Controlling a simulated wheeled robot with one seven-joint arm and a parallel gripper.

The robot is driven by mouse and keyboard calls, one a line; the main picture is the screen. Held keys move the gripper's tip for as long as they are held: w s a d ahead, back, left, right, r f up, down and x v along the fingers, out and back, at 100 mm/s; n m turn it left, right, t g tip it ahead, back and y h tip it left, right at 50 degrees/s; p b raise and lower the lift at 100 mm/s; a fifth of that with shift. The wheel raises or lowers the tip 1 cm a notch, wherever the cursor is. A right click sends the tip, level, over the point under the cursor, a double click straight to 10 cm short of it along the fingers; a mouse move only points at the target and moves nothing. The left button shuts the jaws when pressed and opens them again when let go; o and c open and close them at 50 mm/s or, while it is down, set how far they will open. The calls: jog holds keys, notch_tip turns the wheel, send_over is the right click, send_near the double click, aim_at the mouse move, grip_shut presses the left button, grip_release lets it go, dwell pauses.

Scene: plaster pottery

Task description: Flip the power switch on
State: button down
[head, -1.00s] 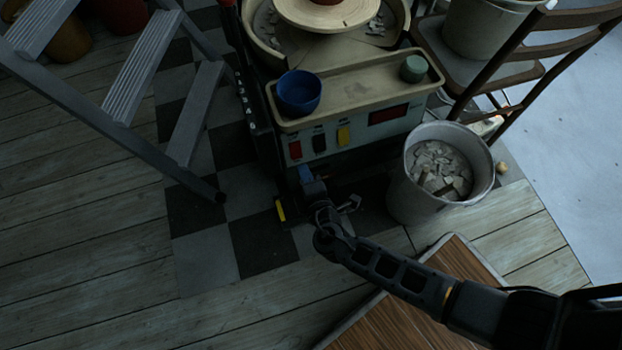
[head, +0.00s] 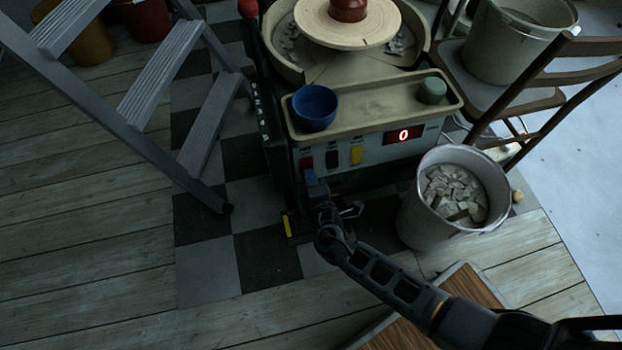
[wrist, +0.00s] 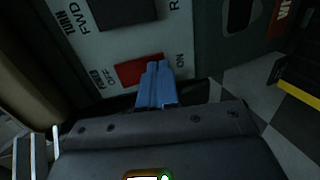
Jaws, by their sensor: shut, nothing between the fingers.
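The red power switch (head: 306,163) is the leftmost on the front panel of the pottery wheel. In the wrist view the red switch (wrist: 132,72) has OFF lettering at its left and ON at its right. My gripper (head: 311,180) is shut and empty at the panel. Its blue fingertips (wrist: 158,68) overlap the ON end of the red switch and look to be touching it. They hide part of that end. The display (head: 403,135) on the panel is lit and shows a red 0.
A black switch (head: 332,159) and a yellow switch (head: 356,153) sit to the right. A blue bowl (head: 314,108) stands on the tray above. A bucket of pieces (head: 430,222) stands right of my arm. A step ladder (head: 160,75) stands at left.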

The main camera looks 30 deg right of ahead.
jog(key=shift+r+p, duration=0.6)
jog(key=shift+r, duration=0.25)
jog(key=shift+s, duration=0.1)
